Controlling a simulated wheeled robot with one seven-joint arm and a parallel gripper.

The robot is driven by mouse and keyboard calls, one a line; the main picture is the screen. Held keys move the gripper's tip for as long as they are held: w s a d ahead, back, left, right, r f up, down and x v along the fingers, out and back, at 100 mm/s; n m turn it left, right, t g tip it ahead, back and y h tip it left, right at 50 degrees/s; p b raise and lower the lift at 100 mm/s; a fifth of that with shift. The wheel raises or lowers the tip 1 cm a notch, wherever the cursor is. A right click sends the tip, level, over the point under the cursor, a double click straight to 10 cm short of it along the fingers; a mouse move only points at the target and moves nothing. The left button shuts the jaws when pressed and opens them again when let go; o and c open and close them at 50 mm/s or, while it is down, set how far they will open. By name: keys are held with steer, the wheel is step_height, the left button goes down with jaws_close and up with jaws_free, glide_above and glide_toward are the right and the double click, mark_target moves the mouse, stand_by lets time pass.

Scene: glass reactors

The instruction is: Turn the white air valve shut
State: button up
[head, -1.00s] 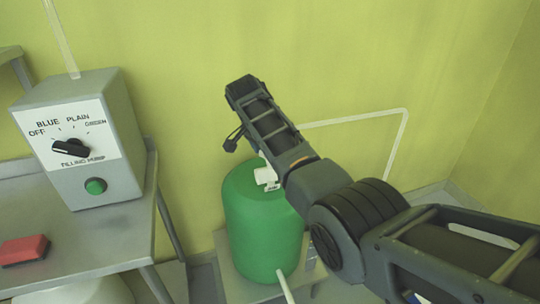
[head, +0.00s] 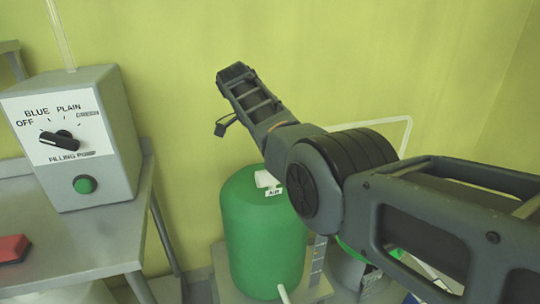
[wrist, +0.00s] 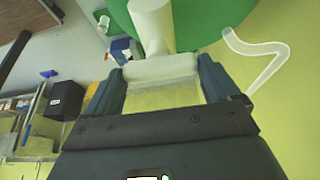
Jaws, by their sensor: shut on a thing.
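The green tank (head: 262,235) stands upright below my arm in the head view. A white fitting (head: 266,179), which looks like the air valve, is on its top beside an "AIR" label (head: 273,192). In the wrist view the white air valve shows as a round stem (wrist: 152,22) with a wide crossbar handle (wrist: 160,67). My gripper (wrist: 161,72) is shut on this handle, one finger at each end. The green tank (wrist: 205,18) is just beyond it. In the head view my arm covers part of the valve area, and I cannot make out the fingers on the handle.
A grey filling pump box (head: 75,140) with a black knob and green button stands on a steel table (head: 95,240) at the left. A red block (head: 13,249) lies there. A pale pipe (head: 375,126) runs along the yellow wall behind my arm.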

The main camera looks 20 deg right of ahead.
stand_by(0.3)
steer(key=o, duration=0.8)
steer(key=v, duration=0.8)
steer(key=shift+d, duration=0.1)
steer(key=shift+f, duration=0.1)
